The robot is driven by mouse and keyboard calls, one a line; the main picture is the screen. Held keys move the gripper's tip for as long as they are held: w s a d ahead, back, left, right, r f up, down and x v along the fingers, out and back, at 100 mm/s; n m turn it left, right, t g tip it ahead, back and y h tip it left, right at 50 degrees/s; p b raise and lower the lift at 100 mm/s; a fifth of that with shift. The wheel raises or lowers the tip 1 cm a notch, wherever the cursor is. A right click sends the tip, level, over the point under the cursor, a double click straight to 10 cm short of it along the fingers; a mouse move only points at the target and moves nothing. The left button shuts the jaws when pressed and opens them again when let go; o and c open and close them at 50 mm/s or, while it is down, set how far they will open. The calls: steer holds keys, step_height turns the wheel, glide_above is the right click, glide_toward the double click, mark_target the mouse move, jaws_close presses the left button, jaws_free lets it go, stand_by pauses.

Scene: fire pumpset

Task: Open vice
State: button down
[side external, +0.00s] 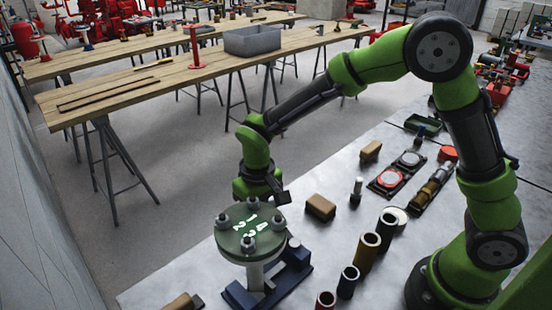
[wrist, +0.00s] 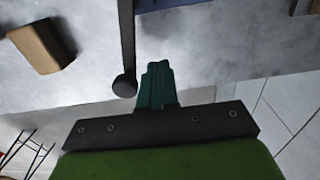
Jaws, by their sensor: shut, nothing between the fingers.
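The blue vice (side external: 297,257) stands on the grey metal table. It is around the pipe below a round green flange (side external: 232,243) with several bolts and white numbers. In the wrist view a dark bar with a round knob (wrist: 125,86), which looks like the vice handle, hangs in from the top edge. A blue edge (wrist: 168,4), likely the vice, shows at the top. My gripper (wrist: 157,70) has its teal fingers together and empty, just right of the knob, with no clear contact. In the side view my gripper (side external: 277,193) is behind the flange, its fingertips partly hidden.
A brown block (side external: 320,207) lies on the table right of the flange; it also shows in the wrist view (wrist: 42,45). Several upright cylinders (side external: 367,250) stand to the right of the vice. The table edge lies just behind the vice, with open floor beyond.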

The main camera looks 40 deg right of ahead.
steer(key=shift+d, duration=0.15)
stand_by(0.5)
steer(key=shift+d, duration=1.2)
steer(key=shift+s+d, duration=0.1)
steer(key=shift+d, duration=0.9)
